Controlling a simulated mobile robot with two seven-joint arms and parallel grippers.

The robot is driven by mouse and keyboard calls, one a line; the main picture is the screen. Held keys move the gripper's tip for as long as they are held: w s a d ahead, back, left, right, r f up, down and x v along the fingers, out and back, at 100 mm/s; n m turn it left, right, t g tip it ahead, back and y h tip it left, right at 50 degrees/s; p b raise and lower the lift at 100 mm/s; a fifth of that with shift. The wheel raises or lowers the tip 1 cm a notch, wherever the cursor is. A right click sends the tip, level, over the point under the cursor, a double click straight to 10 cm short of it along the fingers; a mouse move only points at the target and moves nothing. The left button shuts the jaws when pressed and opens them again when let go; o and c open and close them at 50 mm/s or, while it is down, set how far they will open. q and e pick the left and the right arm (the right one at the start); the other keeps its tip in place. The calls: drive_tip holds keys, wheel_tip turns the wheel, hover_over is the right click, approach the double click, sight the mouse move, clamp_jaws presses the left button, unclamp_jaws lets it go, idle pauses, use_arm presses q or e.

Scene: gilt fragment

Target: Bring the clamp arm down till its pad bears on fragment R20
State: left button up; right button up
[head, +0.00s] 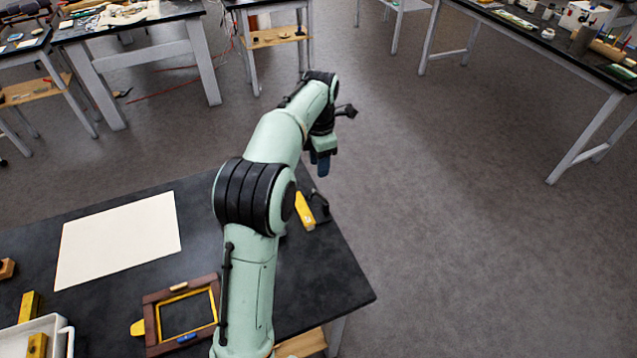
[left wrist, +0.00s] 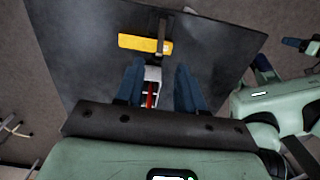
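A yellow gilt fragment (head: 305,211) lies near the far right edge of the black table; its label is unreadable. It also shows in the left wrist view (left wrist: 135,42). A dark clamp (head: 320,206) stands beside it. In the left wrist view a dark clamp bar (left wrist: 162,35) crosses the fragment's right end; whether a pad touches it I cannot tell. My left gripper (head: 323,166) points down above the table's far edge. Its blue fingers (left wrist: 158,85) are apart, with a pale metal part bearing a red strip (left wrist: 150,94) seen between them. Blue fingertips at the right (left wrist: 297,43) seem to be my right gripper's.
A cream sheet (head: 118,239), a brown frame with a gilt inner edge (head: 152,317) and a white tray (head: 62,343) with yellow pieces occupy the table's left. Bare floor lies right of the table. Other cluttered benches (head: 125,30) stand farther off.

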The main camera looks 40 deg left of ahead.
sight(319, 194)
use_arm(q)
wheel_tip(319, 194, down, 13)
drive_tip(key=shift+f, duration=0.15)
idle(0.4)
drive_tip(key=shift+s, duration=0.1)
